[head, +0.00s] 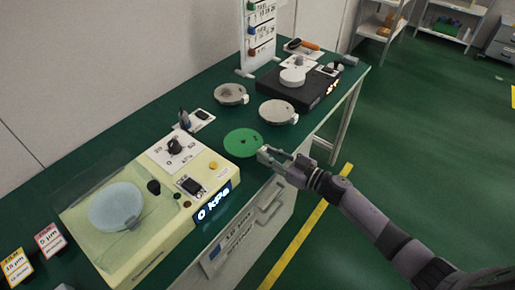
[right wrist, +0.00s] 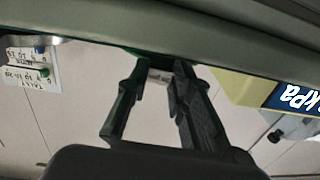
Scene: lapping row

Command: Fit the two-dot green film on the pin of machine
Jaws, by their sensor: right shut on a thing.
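A round green film (head: 240,142) lies level at the table's front edge, or just above it; I cannot tell which. It has small dark marks, too small to count. My right gripper (head: 265,152) is shut on its pale tab at the right edge. In the right wrist view, the fingers (right wrist: 156,82) close around the pale tab, and most of the film is hidden. A pale yellow machine (head: 146,262) with a "0 kPa" display and a light-blue disc (head: 115,206) stands left of the film. A black machine (head: 312,93) with a white round piece (head: 292,77) stands behind. No pin is clearly visible.
Two grey round dishes (head: 231,94) (head: 278,112) stand between the film and the black machine. A white rack (head: 243,40) with coloured knobs stands at the back. Label cards (head: 50,240) are at the front left. Green table top (head: 225,122) is free around the film.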

